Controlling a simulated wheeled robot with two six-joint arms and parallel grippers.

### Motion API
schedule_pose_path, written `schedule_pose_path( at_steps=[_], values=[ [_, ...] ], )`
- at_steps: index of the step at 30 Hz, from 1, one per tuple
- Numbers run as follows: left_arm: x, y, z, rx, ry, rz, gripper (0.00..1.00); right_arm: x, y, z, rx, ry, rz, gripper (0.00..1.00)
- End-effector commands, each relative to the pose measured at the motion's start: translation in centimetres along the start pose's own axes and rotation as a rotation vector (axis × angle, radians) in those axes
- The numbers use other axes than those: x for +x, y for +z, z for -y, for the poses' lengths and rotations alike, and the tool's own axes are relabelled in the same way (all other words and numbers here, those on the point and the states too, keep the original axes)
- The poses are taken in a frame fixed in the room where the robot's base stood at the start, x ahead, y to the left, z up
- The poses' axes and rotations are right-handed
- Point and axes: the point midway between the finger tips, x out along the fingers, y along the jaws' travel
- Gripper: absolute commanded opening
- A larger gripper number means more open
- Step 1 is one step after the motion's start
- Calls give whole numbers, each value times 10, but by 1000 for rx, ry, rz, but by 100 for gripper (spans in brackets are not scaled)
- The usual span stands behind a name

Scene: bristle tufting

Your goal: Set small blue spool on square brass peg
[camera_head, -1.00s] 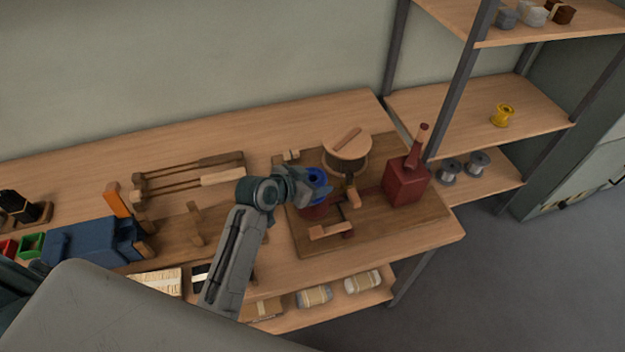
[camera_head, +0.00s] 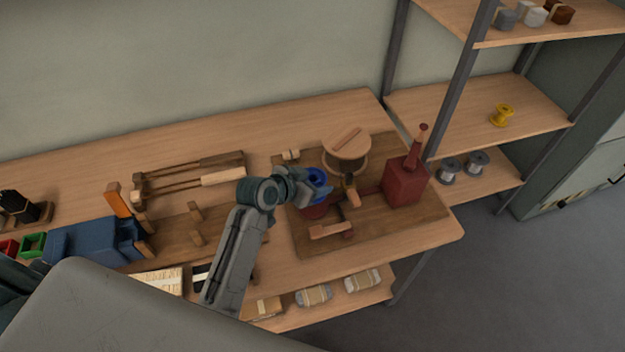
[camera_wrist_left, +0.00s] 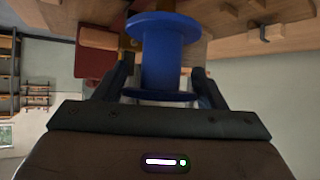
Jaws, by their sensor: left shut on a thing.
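The small blue spool (camera_head: 317,177) is between the fingers of my left gripper (camera_head: 318,189), above the left part of a dark wooden board (camera_head: 395,230). In the left wrist view the blue spool (camera_wrist_left: 165,55) fills the space between the two dark fingers of the left gripper (camera_wrist_left: 163,68), which is shut on it. A dark red round part (camera_head: 315,211) shows just below the spool; I cannot tell whether they touch. I cannot make out the square brass peg; the spool and gripper may hide it. My right gripper is not in view.
A round wooden-topped part (camera_head: 347,146) and a dark red block with a handle (camera_head: 405,183) stand close on the right. A wooden crank piece (camera_head: 331,230) lies in front. A yellow spool (camera_head: 501,115) and grey spools (camera_head: 478,161) sit on the shelves.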

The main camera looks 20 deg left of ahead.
Motion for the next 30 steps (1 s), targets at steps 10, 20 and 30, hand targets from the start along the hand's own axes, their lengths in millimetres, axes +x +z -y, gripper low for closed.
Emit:
schedule_pose_path(
  at_steps=[10,20,30],
  values=[
    [9,14,0,0,0,0,36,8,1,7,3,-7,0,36],
    [17,25,0,0,0,-1,36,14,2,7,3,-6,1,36],
    [16,25,0,0,0,0,36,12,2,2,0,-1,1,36]
  ],
)
